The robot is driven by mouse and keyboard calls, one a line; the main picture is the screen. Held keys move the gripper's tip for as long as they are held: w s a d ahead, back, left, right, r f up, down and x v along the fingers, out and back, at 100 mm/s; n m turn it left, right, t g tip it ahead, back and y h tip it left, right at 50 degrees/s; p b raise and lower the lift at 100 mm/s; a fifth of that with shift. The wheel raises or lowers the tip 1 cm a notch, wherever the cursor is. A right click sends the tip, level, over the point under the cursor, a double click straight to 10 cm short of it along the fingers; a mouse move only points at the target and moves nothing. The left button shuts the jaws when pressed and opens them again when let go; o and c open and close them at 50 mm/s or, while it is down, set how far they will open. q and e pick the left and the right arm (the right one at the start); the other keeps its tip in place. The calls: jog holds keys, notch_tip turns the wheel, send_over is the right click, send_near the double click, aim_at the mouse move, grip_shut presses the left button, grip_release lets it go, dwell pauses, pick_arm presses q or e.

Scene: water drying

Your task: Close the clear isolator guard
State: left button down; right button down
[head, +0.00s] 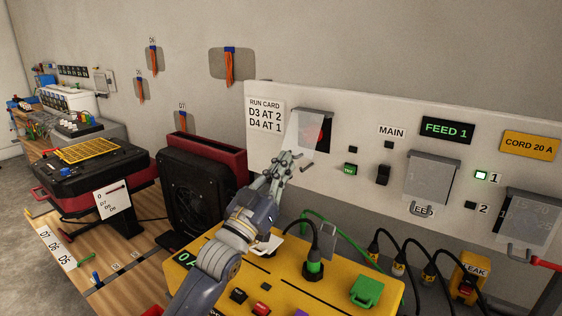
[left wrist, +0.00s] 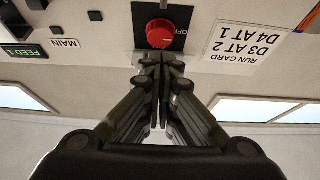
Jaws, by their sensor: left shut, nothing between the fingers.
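The clear isolator guard (head: 300,131) is a see-through flap on the white wall board, below a grey top edge. It appears tilted out from the board, but how far is hard to tell. The red isolator knob (head: 317,133) shows behind it on a dark plate. In the left wrist view the red knob (left wrist: 160,33) sits beside an OFF label, just beyond my fingertips. My left gripper (head: 287,164) is shut and empty, at the guard's lower left. Whether it touches the guard is unclear. My right gripper is out of view.
The run card (head: 265,116) is left of the guard. A black switch (head: 383,174) and another clear cover (head: 432,178) are to the right. Below stands a yellow box (head: 345,300) with plugs and cables. A black fan unit (head: 195,190) stands at left.

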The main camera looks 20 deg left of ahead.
pick_arm(q)
jog(key=shift+w+d+f, duration=0.2)
jog(key=shift+w+f, duration=0.35)
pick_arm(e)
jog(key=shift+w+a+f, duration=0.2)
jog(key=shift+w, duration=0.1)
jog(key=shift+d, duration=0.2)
